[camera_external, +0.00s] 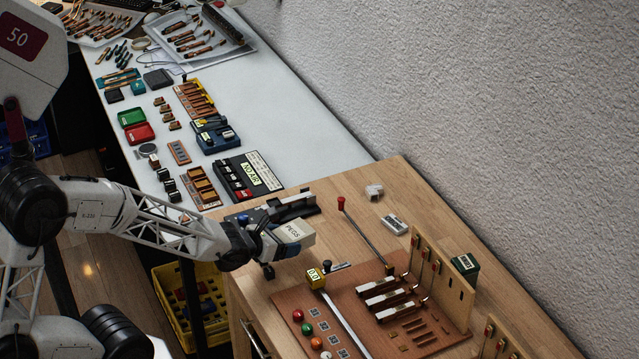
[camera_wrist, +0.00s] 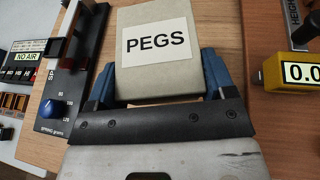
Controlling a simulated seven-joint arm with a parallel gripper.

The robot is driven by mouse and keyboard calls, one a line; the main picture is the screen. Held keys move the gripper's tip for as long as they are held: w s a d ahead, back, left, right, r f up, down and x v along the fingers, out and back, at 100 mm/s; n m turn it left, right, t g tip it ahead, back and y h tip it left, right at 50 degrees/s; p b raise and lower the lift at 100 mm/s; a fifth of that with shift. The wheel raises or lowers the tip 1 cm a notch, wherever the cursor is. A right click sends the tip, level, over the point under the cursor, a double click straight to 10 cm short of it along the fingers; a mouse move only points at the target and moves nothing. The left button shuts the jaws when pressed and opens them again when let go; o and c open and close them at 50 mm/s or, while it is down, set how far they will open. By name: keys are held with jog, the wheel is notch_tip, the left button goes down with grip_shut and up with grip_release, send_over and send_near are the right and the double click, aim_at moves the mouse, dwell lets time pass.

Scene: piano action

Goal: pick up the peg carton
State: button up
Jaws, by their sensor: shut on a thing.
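The peg carton is a pale grey-beige box with a white label reading PEGS. In the wrist view the carton (camera_wrist: 160,82) lies between the two blue fingers of my gripper (camera_wrist: 160,85), which is shut on its sides. In the external view the carton (camera_external: 294,236) shows at the end of my arm, over the near left part of the wooden bench. My gripper (camera_external: 275,242) hides part of it there. I cannot tell whether the carton touches the bench.
A black spring gauge (camera_wrist: 72,85) stands close to the left of the carton. A white table (camera_external: 310,140) adjoins the bench.

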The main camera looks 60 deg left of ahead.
jog(key=shift+s+d+r, duration=0.1)
jog(key=shift+s+d, duration=0.2)
jog(key=shift+s, duration=0.7)
jog(key=shift+s+d+r, duration=0.1)
jog(key=shift+s+d, duration=0.2)
jog(key=shift+s, duration=0.7)
jog(key=shift+s+d+r, duration=0.1)
jog(key=shift+s+d, duration=0.2)
jog(key=shift+s, duration=0.7)
